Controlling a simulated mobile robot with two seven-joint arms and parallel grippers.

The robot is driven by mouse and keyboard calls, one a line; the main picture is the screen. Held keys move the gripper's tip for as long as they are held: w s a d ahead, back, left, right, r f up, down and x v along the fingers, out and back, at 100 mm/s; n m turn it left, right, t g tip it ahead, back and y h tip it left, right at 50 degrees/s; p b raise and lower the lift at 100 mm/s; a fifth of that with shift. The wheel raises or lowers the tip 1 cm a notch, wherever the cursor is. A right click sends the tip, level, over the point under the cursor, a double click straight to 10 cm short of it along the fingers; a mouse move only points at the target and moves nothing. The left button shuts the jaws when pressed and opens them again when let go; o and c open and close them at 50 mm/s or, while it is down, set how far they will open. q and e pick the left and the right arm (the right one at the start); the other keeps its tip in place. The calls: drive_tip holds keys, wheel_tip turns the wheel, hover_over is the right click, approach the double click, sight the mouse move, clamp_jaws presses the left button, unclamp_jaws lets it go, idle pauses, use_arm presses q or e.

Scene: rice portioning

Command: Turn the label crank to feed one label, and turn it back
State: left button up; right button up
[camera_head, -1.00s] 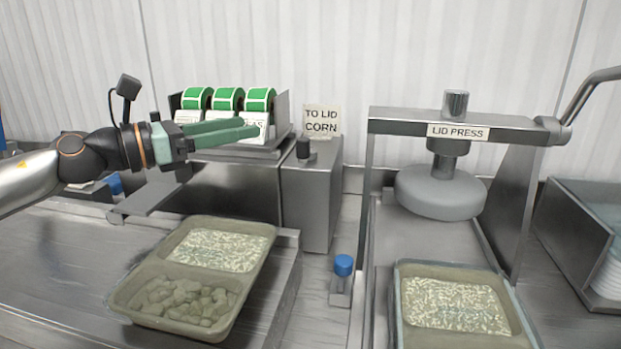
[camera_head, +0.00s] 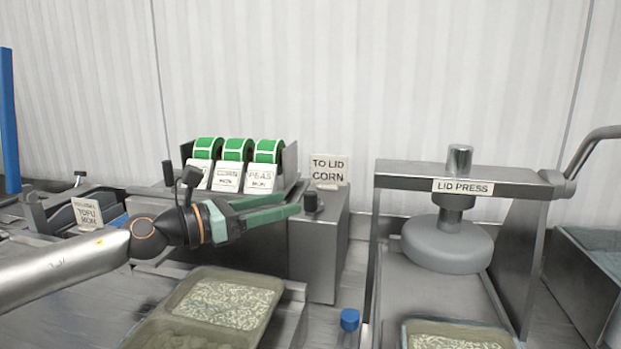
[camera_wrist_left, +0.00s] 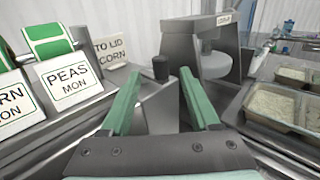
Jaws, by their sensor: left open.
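A black knob (camera_head: 312,203), which I take for the label crank, stands upright on the grey metal box beside the label rack. It also shows in the left wrist view (camera_wrist_left: 160,67), ahead of and between my fingertips. My left gripper (camera_head: 292,204) is open and empty, its green fingers pointing right, just left of the knob. I cannot tell whether a finger touches the knob. The label rack (camera_head: 291,160) holds green-and-white label rolls (camera_head: 238,150) above cards reading CORN and PEAS; the left card is partly hidden. My right gripper is out of view.
A TO LID CORN sign (camera_head: 329,170) stands behind the knob. The lid press (camera_head: 447,245) is to the right. A filled tray (camera_head: 262,330) lies below the gripper, with a blue-capped bottle (camera_head: 349,320) to its right. A TOFU card (camera_head: 87,213) is at left.

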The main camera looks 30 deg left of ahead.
sight(310, 192)
use_arm(q)
drive_tip(key=p+x, duration=0.5)
drive_tip(key=x, duration=0.1)
drive_tip(key=shift+r, duration=0.2)
drive_tip(key=shift+w+d+f, duration=0.2)
drive_tip(key=shift+w+d, duration=0.1)
drive_tip(key=shift+w, duration=0.1)
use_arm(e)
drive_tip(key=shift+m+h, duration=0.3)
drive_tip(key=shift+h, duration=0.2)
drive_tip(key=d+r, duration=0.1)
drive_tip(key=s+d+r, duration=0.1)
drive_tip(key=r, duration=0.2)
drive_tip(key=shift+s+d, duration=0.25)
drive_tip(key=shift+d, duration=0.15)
use_arm(q)
drive_tip(key=shift+c, duration=0.4)
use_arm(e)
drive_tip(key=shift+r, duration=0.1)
use_arm(q)
clamp_jaws()
